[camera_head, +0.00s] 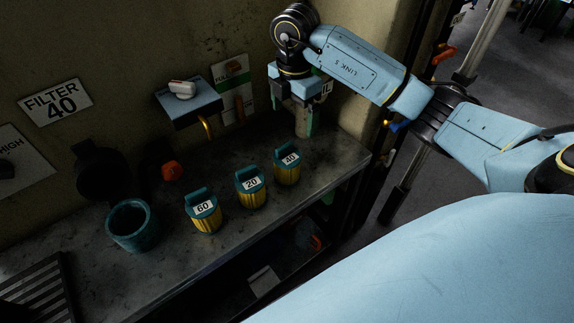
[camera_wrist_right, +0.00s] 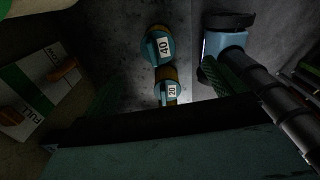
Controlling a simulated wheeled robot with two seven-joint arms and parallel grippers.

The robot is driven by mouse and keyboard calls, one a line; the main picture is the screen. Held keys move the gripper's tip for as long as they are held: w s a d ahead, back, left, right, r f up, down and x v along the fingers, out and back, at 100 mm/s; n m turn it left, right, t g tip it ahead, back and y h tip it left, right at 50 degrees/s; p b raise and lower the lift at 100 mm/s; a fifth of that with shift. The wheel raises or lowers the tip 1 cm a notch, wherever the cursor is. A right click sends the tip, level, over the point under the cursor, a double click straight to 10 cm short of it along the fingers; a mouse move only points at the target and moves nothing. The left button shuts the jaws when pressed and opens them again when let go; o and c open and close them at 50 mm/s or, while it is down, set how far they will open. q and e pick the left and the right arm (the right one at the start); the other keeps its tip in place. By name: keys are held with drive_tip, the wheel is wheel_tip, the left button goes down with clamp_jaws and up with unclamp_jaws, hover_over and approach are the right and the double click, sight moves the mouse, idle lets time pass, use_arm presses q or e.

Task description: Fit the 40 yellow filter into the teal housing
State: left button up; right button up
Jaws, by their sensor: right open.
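The yellow filter labelled 40 (camera_head: 287,168) stands upright on the bench with a teal cap and handle, right of filters 20 and 60. It also shows in the right wrist view (camera_wrist_right: 158,48), beyond the fingers. The teal housing (camera_head: 132,232) is an open, round cup at the left of the bench and looks empty. My right gripper (camera_head: 296,116) is open, pointing down above the back of the bench, behind and apart from filter 40. My left gripper is not in view.
Filter 20 (camera_head: 250,190) and filter 60 (camera_head: 205,215) stand close by. A dark round lid (camera_head: 101,172) is behind the housing, below the FILTER 40 sign (camera_head: 57,102).

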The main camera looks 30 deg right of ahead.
hover_over(290, 154)
drive_tip(key=f, duration=0.7)
drive_tip(key=shift+s+d+f, duration=0.1)
drive_tip(key=shift+s, duration=0.25)
drive_tip(key=f, duration=0.5)
drive_tip(key=shift+w+a+f, duration=0.2)
drive_tip(key=shift+w+f, duration=0.15)
drive_tip(key=c, duration=1.4)
drive_tip(key=shift+r, duration=0.1)
drive_tip(key=shift+c, duration=0.2)
